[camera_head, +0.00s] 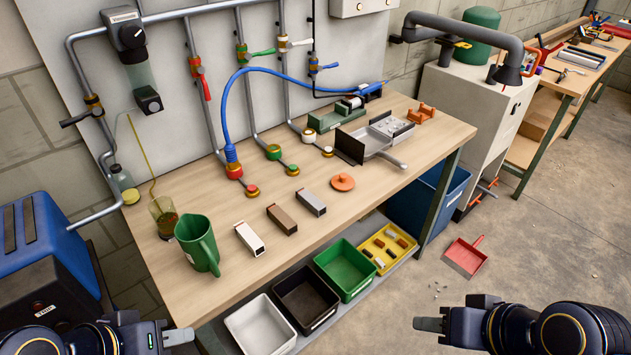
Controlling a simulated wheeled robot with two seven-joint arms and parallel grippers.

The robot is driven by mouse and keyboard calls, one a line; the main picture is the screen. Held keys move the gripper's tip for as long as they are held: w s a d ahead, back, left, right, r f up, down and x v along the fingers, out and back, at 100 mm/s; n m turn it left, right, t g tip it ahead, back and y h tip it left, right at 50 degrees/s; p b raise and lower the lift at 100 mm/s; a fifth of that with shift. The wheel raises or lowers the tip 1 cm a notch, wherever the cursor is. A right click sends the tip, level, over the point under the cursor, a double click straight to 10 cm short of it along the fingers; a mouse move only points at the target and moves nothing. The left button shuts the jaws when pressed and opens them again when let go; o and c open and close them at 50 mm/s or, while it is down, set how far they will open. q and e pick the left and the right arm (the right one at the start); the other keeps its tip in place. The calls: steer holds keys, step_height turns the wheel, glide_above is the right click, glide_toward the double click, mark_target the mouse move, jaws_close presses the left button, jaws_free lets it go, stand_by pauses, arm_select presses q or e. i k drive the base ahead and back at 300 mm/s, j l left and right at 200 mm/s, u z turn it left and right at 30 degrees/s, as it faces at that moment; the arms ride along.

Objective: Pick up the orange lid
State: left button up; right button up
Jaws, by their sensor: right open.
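The orange lid (342,182) is a small round disc with a knob on top. It lies flat on the wooden workbench (330,225), near the front edge and right of the grey block. My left gripper (180,337) is at the lower left, in front of the bench and well away from the lid. It shows side-on, so its jaw gap is hidden. My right gripper (428,324) is at the lower right, over the floor in front of the bench. It is open and empty, apart from the lid.
Left of the lid stand a grey block (311,203), a brown block (282,219), a white block (250,238) and a green jug (198,243). Behind it are a hinged metal press (375,140) and valves. Bins, including a green one (344,270), sit below the bench edge.

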mark_target(342, 181)
steer(key=u, duration=0.35)
steer(key=i+l+u, duration=0.1)
steer(key=l+u, duration=0.15)
steer(key=u, duration=0.2)
steer(key=i+l+u, duration=0.1)
steer(key=l+u, duration=0.15)
steer(key=u, duration=0.2)
steer(key=l+u, duration=0.25)
steer(key=l, duration=0.85)
steer(key=l+u, duration=0.25)
steer(key=l, duration=0.9)
